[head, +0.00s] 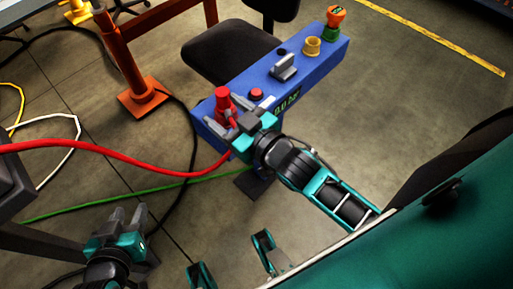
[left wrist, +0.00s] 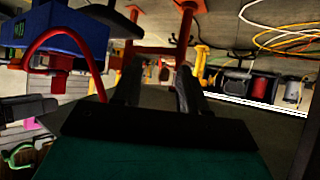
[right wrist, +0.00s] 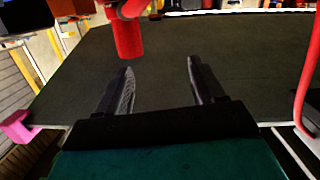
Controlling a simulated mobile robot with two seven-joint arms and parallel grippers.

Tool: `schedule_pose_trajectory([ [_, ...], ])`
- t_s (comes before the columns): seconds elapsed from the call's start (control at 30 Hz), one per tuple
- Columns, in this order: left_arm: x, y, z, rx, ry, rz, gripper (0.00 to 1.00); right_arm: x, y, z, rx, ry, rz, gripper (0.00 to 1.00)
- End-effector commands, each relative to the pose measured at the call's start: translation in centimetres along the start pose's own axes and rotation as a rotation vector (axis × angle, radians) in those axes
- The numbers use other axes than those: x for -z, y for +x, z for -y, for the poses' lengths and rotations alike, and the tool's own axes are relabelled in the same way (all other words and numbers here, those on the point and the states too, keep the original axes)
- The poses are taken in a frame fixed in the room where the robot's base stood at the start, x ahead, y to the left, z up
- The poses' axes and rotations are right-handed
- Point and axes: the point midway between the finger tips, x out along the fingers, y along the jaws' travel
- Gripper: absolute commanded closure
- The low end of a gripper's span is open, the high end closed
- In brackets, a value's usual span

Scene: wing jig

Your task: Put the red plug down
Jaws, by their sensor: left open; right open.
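The red plug (head: 222,99) is at the near left end of the blue console (head: 318,57). The red plug also shows in the right wrist view (right wrist: 128,38), ahead of the left-hand finger. My right gripper (head: 229,118) is open right beside the plug, its fingers apart and empty between the tips. Its hand hides the plug's lower part, so I cannot tell how it is seated. The blue console (left wrist: 62,28) also shows in the left wrist view. My left gripper (head: 129,216) is open and empty, low at the left, well away from the console.
A red hose (head: 110,158) runs from the left edge towards the console. The console carries a grey handle (head: 285,66), a red button (head: 256,94), a yellow socket (head: 312,46) and an orange-green plug (head: 335,20). A dark chair (head: 225,52) stands behind. A green cable crosses the floor.

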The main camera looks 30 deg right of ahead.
Motion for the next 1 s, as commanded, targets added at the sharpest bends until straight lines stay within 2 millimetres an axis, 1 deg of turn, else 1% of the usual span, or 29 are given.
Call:
schedule_pose_trajectory([
  [0.03, 0.0, 0.0, 0.0, 0.0, 0.0, 0.0, 0.57, -3.0, -1.6, -0.3, -0.021, 0.044, 0.121, 0.32],
  [0.1, 0.0, 0.0, 0.0, 0.0, 0.0, 0.0, 0.57, -6.1, -3.6, -0.3, -0.03, 0.086, 0.256, 0.32],
  [0.2, 0.0, 0.0, 0.0, 0.0, 0.0, 0.0, 0.57, -8.9, -5.8, 0.1, -0.022, 0.126, 0.389, 0.32],
  [0.3, 0.0, 0.0, 0.0, 0.0, 0.0, 0.0, 0.57, -10.2, -6.9, 0.4, -0.012, 0.147, 0.449, 0.32],
  [0.4, 0.0, 0.0, 0.0, 0.0, 0.0, 0.0, 0.57, -10.4, -7.1, 0.5, -0.008, 0.15, 0.463, 0.32],
  [0.57, 0.0, 0.0, 0.0, 0.0, 0.0, 0.0, 0.57, -10.4, -7.1, 0.5, -0.008, 0.149, 0.46, 0.32],
  [0.63, 0.3, -0.2, 0.0, 0.0, 0.001, -0.001, 0.57, -10.1, -7.1, 0.4, -0.009, 0.148, 0.46, 0.32],
  [0.77, 2.2, -1.5, 0.1, 0.006, 0.005, -0.006, 0.57, -8.6, -7.7, -0.2, -0.021, 0.143, 0.464, 0.32],
  [0.8, 2.5, -1.9, 0.4, 0.015, 0.005, -0.006, 0.57, -8.0, -8.0, -0.5, -0.027, 0.141, 0.468, 0.32],
  [0.87, 2.2, -2.6, 1.1, 0.034, 0.004, 0.01, 0.57, -7.3, -8.5, -0.9, -0.038, 0.136, 0.472, 0.32],
  [1.0, 3.0, -4.0, 1.8, 0.054, 0.011, 0.014, 0.57, -6.2, -9.4, -1.8, -0.055, 0.125, 0.477, 0.32],
])
